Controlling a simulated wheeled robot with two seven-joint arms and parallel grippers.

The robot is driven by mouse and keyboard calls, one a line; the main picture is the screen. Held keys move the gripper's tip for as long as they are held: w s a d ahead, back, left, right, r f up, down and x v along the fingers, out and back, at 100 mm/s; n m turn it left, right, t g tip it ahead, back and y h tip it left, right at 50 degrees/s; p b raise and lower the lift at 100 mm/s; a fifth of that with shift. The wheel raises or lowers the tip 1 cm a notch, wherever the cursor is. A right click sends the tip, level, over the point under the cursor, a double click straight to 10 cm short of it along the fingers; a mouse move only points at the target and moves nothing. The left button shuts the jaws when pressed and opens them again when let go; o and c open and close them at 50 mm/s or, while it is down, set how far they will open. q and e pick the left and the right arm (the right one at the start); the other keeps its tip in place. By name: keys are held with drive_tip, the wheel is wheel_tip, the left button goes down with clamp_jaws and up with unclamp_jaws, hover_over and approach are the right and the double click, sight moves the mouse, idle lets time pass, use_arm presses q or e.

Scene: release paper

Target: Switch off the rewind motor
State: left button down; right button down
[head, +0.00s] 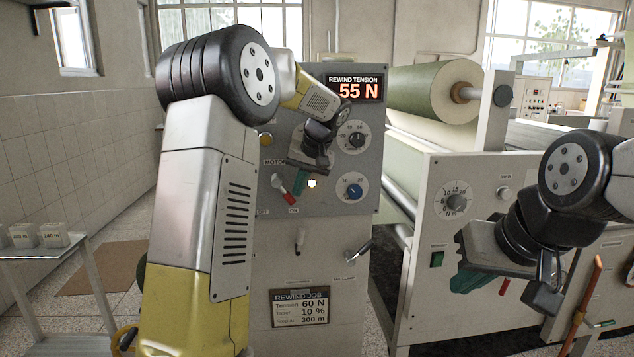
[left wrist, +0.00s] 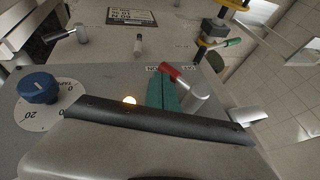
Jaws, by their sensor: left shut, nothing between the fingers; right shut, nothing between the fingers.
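The motor switch (head: 287,196) is a silver lever with a red tip under the "MOTOR" label on the grey control panel (head: 330,205). Its tip points down and right, toward the right of two small labels. In the left wrist view the lever (left wrist: 171,73) shows close beside the teal fingers. A lamp (head: 312,183) right of it glows, also in the left wrist view (left wrist: 130,101). My left gripper (head: 299,194) is shut and empty, just right of the lever; I cannot tell if they touch. My right gripper (head: 463,286) is shut and empty before the white machine.
A black knob (head: 351,137) and a blue knob (head: 352,188) sit on the panel's right side. The display (head: 354,88) reads 55 N. A lower lever (head: 299,241) and a job plate (head: 300,307) are below. A green roll (head: 430,90) stands behind.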

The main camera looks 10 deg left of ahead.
sight(291, 200)
use_arm(q)
drive_tip(key=shift+f+y, duration=0.45)
drive_tip(key=shift+y, duration=0.15)
idle(0.5)
drive_tip(key=shift+s+a+f+m+g+y, duration=0.1)
drive_tip(key=shift+a+f+m+g+y, duration=0.15)
drive_tip(key=shift+y, duration=0.35)
drive_tip(key=shift+f+m+g+y, duration=0.15)
drive_tip(key=shift+f+y, duration=0.2)
drive_tip(key=shift+y, duration=0.25)
drive_tip(key=y, duration=0.1)
drive_tip(key=a+f+m+y, duration=0.1)
drive_tip(key=y, duration=0.1)
drive_tip(key=shift+s+a+f+g, duration=0.1)
drive_tip(key=shift+s+f+g, duration=0.05)
drive_tip(key=shift+f+g, duration=0.15)
drive_tip(key=shift+s+a+f+m+y, duration=0.2)
drive_tip(key=shift+a+m+y, duration=0.25)
drive_tip(key=shift+y, duration=0.6)
drive_tip(key=shift+s+a+f+m+y, duration=0.1)
drive_tip(key=shift+a+f+m+y, duration=0.1)
drive_tip(key=shift+a+y, duration=0.65)
drive_tip(key=shift+s+a+f+m+y, duration=0.2)
drive_tip(key=shift+a+m+y, duration=0.15)
drive_tip(key=shift+y, duration=0.95)
